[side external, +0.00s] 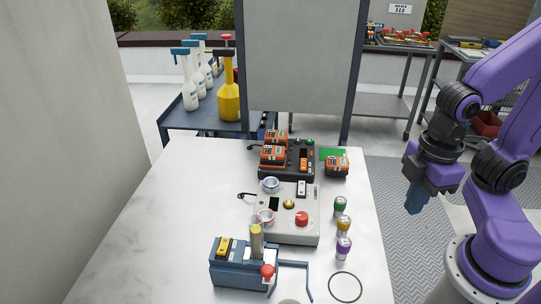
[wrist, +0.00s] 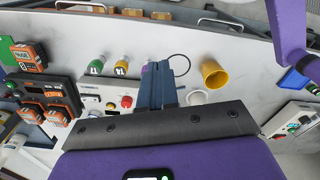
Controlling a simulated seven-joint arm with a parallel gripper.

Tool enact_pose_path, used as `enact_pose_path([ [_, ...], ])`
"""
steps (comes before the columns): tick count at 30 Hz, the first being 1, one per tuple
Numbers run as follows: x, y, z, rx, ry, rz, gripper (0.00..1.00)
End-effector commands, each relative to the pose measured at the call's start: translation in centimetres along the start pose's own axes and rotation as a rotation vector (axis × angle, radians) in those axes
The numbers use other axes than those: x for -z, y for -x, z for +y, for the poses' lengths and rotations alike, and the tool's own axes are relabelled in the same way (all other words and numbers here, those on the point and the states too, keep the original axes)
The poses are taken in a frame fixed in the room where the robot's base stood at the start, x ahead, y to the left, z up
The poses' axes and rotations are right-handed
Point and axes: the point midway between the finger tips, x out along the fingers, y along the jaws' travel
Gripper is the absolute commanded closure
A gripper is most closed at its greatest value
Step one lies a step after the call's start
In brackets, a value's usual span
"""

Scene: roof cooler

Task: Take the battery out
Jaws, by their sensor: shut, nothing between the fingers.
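Orange and black batteries sit on a dark charger-like unit (side external: 300,172) at the far side of the white table. Two show there, a front battery (side external: 272,155) and a rear battery (side external: 275,136). Another battery (side external: 337,167) stands to the right of the unit, by a green patch (side external: 333,153). My gripper (side external: 413,208) is shut and empty, off the table's right edge and well apart from the batteries. Its blue fingers (wrist: 161,72) show together in the wrist view.
A grey control box (side external: 285,225) with a red knob and round gauges stands mid-table. A yellow cup (wrist: 215,74) shows in the wrist view. The table's left side is clear.

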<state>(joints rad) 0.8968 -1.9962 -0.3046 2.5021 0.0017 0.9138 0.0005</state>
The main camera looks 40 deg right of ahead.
Motion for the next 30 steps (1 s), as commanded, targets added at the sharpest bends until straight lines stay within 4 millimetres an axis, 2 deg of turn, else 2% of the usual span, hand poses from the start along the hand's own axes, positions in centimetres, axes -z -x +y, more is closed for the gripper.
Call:
enact_pose_path([
  [7,0.0,0.0,0.0,0.0,0.0,0.0,1.0],
  [8,0.0,0.0,0.0,0.0,0.0,0.0,0.97],
  [15,0.0,0.0,0.0,0.0,0.0,0.0,0.19],
  [17,0.0,0.0,0.0,0.0,0.0,0.0,0.0],
  [26,0.3,-0.1,0.4,-0.013,0.013,-0.014,0.0],
  [30,1.8,-0.7,2.7,-0.093,0.1,-0.089,0.0],
])
